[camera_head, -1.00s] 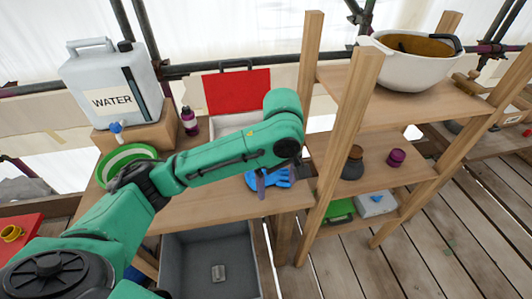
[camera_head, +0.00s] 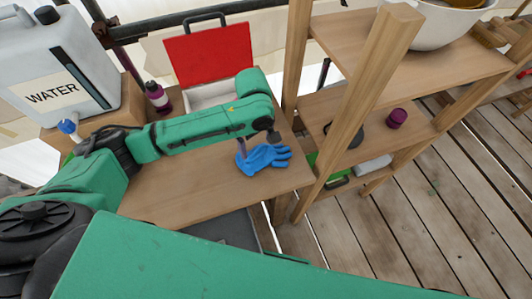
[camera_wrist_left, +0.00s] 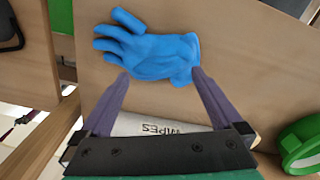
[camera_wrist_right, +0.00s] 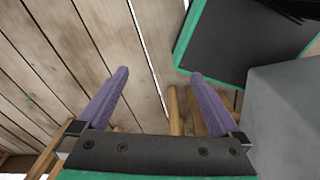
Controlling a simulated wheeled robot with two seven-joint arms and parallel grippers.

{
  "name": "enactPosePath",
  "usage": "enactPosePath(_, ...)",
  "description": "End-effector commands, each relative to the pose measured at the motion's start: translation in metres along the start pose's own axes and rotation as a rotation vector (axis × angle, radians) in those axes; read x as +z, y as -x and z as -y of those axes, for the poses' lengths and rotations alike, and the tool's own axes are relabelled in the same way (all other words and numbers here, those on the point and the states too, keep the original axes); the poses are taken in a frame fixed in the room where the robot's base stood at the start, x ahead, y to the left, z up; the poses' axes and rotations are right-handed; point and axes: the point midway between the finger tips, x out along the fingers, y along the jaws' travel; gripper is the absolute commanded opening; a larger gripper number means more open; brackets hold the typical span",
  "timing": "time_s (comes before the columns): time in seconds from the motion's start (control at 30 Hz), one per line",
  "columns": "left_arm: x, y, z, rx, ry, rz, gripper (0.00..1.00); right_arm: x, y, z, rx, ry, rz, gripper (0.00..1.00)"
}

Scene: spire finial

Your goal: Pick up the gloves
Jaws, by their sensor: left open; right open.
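The blue gloves (camera_head: 264,159) lie on the wooden table near its right end, by the shelf. In the left wrist view the gloves (camera_wrist_left: 150,52) lie flat with the fingers toward the upper left. My left gripper (camera_head: 240,143) is above the cuff end of the gloves. Its purple fingers (camera_wrist_left: 160,80) are spread open, with the tips at the near edge of the gloves and nothing held. My right gripper (camera_wrist_right: 158,75) is open and empty above the plank floor. My right forearm crosses the bottom of the head view.
A red-lidded box (camera_head: 218,58), a purple bottle (camera_head: 156,97) and a water canister (camera_head: 60,80) stand at the back of the table. A wooden shelf (camera_head: 400,155) stands close on the right. In the left wrist view a green tape roll (camera_wrist_left: 302,145) lies at lower right.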

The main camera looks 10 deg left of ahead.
Motion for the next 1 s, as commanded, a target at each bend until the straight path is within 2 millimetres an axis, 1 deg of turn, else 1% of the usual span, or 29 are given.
enactPosePath(0.03, -0.001, -0.006, 0.001, -0.005, 0.001, 0.0, 1.0, -0.006, 0.006, 0.0, 0.0, 0.0, -0.01, 1.0)
enactPosePath(0.1, -0.003, -0.021, 0.001, -0.005, 0.0, -0.001, 1.0, -0.013, 0.01, 0.001, -0.002, 0.0, -0.021, 1.0)
enactPosePath(0.2, -0.002, -0.037, 0.001, -0.002, -0.001, 0.0, 1.0, -0.016, 0.009, 0.004, -0.006, 0.0, -0.026, 1.0)
enactPosePath(0.3, -0.002, -0.042, 0.001, -0.001, -0.002, -0.001, 1.0, -0.015, 0.008, 0.008, -0.011, 0.0, -0.024, 1.0)
enactPosePath(0.43, -0.002, -0.042, 0.001, -0.001, -0.002, -0.001, 1.0, -0.012, 0.008, 0.01, -0.014, -0.001, -0.02, 1.0)
enactPosePath(0.47, -0.002, -0.042, 0.001, -0.001, -0.002, -0.001, 0.89, -0.012, 0.008, 0.01, -0.014, 0.0, -0.019, 1.0)
enactPosePath(0.5, -0.002, -0.042, 0.001, -0.001, -0.002, 0.0, 0.73, -0.012, 0.008, 0.01, -0.014, 0.0, -0.019, 1.0)
enactPosePath(0.57, -0.002, -0.042, 0.001, -0.001, -0.002, 0.0, 0.5, -0.011, 0.008, 0.01, -0.014, 0.0, -0.018, 1.0)
enactPosePath(0.6, -0.002, -0.042, 0.001, -0.001, -0.002, 0.0, 0.35, -0.011, 0.008, 0.01, -0.014, 0.0, -0.018, 1.0)
enactPosePath(0.63, -0.002, -0.042, 0.001, -0.001, -0.002, 0.0, 0.28, -0.011, 0.008, 0.01, -0.014, 0.0, -0.018, 1.0)
enactPosePath(0.87, -0.002, -0.041, 0.0, 0.0, -0.001, 0.0, 0.28, -0.01, 0.008, 0.008, -0.011, 0.001, -0.016, 1.0)
enactPosePath(1.0, -0.002, -0.033, 0.0, 0.001, -0.001, 0.001, 0.28, -0.009, 0.007, 0.006, -0.009, 0.001, -0.015, 1.0)
